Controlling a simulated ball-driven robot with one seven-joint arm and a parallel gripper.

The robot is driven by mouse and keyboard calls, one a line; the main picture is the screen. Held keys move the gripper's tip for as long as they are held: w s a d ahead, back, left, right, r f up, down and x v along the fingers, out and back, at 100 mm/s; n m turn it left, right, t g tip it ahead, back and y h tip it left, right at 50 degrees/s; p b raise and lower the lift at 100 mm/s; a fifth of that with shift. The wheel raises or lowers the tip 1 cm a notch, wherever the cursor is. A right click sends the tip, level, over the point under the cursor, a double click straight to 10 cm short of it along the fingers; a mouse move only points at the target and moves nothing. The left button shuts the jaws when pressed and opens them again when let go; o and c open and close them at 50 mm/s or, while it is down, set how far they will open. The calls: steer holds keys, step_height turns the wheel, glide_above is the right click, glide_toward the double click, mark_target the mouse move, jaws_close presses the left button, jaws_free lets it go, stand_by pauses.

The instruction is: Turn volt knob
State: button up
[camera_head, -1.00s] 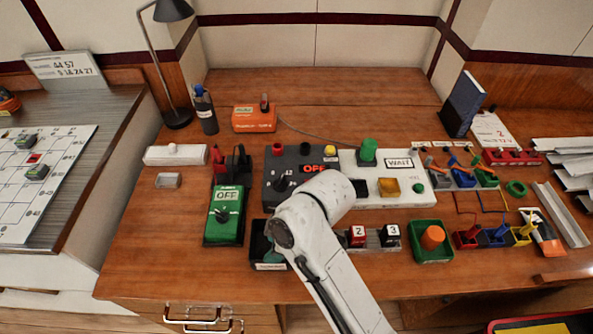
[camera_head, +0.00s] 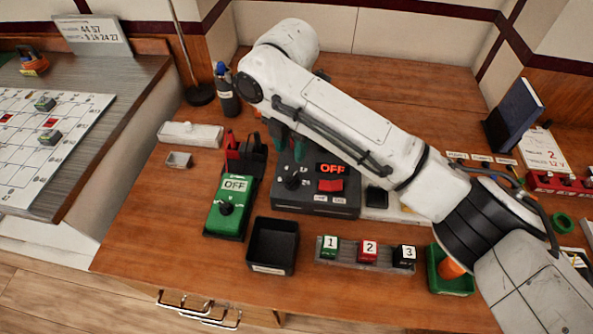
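A dark grey box (camera_head: 315,205) with a red OFF display sits mid-table and carries a black pointer knob (camera_head: 293,180) on its left, with small scale marks around it. A green meter (camera_head: 226,213) marked OFF stands to its left and has a black dial (camera_head: 226,208). I cannot read which one is labelled volt. My white arm reaches across from the lower right. My gripper's dark green fingers (camera_head: 290,140) show below the arm over the back of the grey box, behind the pointer knob. The arm hides much of the gripper, so its opening is unclear.
An empty black tray (camera_head: 273,249) and a rail (camera_head: 330,263) with blocks numbered 1, 2 and 3 stand in front. Red and black plugs (camera_head: 242,155) stand behind the green meter. My arm covers much of the white box (camera_head: 378,213). The front left table is clear.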

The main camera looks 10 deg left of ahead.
mark_target(291, 178)
step_height(291, 178, down, 10)
steer(key=shift+f, duration=0.15)
stand_by(0.3)
steer(key=shift+c, duration=0.4)
jaws_close()
